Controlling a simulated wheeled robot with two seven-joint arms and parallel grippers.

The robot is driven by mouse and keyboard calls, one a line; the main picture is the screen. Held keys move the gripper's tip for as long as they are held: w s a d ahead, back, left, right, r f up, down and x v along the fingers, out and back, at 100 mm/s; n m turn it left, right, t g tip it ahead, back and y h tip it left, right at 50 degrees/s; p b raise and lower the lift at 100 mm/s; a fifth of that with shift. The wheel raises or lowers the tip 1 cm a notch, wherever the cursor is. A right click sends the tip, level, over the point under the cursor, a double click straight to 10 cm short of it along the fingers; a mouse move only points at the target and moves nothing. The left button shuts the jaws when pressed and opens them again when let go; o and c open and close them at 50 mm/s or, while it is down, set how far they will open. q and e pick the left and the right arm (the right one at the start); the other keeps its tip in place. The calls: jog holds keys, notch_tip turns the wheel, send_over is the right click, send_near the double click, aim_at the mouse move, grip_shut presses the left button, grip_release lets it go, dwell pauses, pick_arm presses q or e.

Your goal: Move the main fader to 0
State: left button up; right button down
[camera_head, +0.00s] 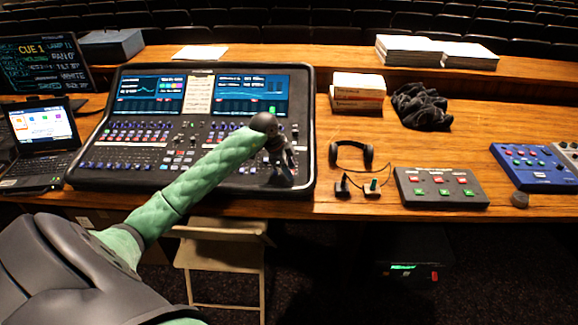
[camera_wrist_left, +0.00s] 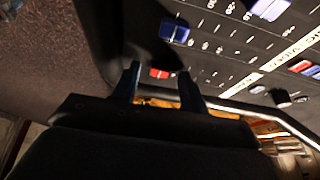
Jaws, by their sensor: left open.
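The mixing desk (camera_head: 310,150) is a dark console with two screens and rows of faders and buttons. My left gripper (camera_head: 282,178) is over the lower right part of its panel, pointing down. In the left wrist view my left gripper (camera_wrist_left: 159,72) has its two dark fingers apart, with a gap between them. A red cap (camera_wrist_left: 160,73) shows between the fingertips; whether they touch it I cannot tell. A blue cap (camera_wrist_left: 174,31) lies beyond them on the panel. I cannot tell which cap is the main fader. My arm and gripper hide part of the panel.
A laptop (camera_head: 40,135) is left of the desk. Headphones (camera_head: 351,153), a button box (camera_head: 440,188) and a blue device (camera_head: 535,165) are to the right. Books (camera_head: 358,90) and black cloth (camera_head: 421,106) lie behind them. A chair (camera_head: 222,252) stands in front.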

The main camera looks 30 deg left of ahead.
aim_at(294, 159)
pick_arm(q)
jog(key=shift+c, duration=0.4)
